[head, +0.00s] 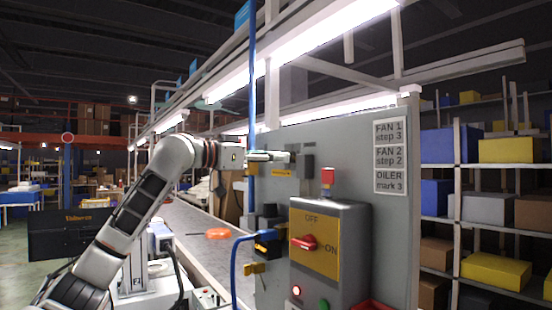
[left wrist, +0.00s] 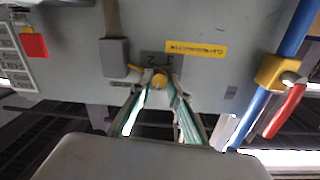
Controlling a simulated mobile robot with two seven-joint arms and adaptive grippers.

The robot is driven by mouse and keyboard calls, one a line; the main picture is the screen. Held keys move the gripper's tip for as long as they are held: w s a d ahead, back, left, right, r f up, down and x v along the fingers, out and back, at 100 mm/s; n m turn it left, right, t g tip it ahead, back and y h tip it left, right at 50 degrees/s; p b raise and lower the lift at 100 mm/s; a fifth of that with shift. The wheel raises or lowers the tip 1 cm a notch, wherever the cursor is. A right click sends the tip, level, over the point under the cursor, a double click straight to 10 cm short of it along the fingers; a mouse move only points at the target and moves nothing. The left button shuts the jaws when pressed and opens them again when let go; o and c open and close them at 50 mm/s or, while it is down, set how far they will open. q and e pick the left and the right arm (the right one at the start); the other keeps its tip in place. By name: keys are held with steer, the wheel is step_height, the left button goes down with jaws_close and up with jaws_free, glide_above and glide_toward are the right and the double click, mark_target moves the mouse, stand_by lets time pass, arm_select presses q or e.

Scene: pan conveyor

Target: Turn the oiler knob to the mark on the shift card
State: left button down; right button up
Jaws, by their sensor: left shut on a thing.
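The shift card (head: 390,156) on the grey panel reads FAN 1 step 3, FAN 2 step 2, OILER mark 3. My left gripper (head: 284,157) reaches the panel's upper left part. In the left wrist view its fingers (left wrist: 160,84) are shut on the yellow oiler knob (left wrist: 159,80). A dark plate with numerals, 2 and apparently 3, shows behind the knob, upside down. The knob's pointer setting is too small to tell. In the head view the gripper hides the knob. My right gripper is in neither view.
A grey lever box (left wrist: 115,57) sits close beside the knob. A yellow label (left wrist: 196,48) is also near. A switch box with a red handle (head: 304,242) juts out below. A blue pipe (left wrist: 288,45) with a red-handled valve (left wrist: 285,110) runs alongside. The conveyor (head: 200,225) lies behind.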

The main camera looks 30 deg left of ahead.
arm_select(q)
steer(key=shift+d+m+t+y, duration=0.1)
steer(key=shift+m+t+y, duration=0.2)
steer(key=shift+m, duration=8.55)
steer(key=shift+d+m+t+y, duration=0.15)
steer(key=shift+m+y, duration=0.25)
steer(key=shift+m, duration=8.45)
steer(key=shift+a, duration=0.1)
steer(key=c, duration=1.9)
jaws_free()
